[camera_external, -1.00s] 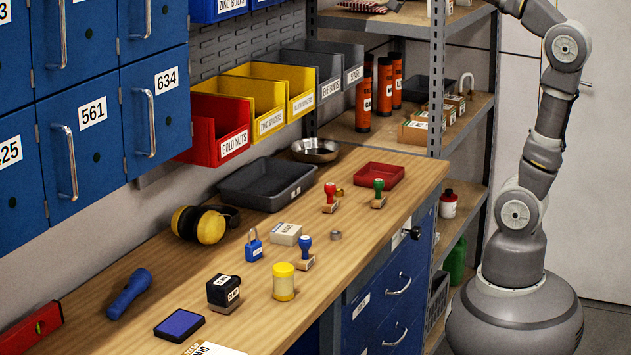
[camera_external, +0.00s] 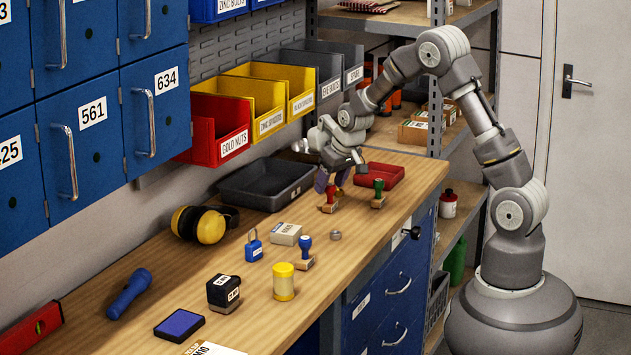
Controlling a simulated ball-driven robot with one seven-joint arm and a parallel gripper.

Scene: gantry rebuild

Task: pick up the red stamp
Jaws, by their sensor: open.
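The red stamp (camera_external: 330,198) stands upright on the wooden workbench, with a red handle on a wooden block. My gripper (camera_external: 331,184) is open and points down at the stamp, its fingers around or just beside the red handle. I cannot tell whether they touch it. The gripper covers part of the stamp's top. A green stamp (camera_external: 378,193) stands close to the right, and a blue stamp (camera_external: 305,253) stands nearer the camera.
A metal nut (camera_external: 335,235), a white box (camera_external: 286,234) and a blue padlock (camera_external: 253,246) are nearer the camera. Bins (camera_external: 221,146) hang on the wall behind.

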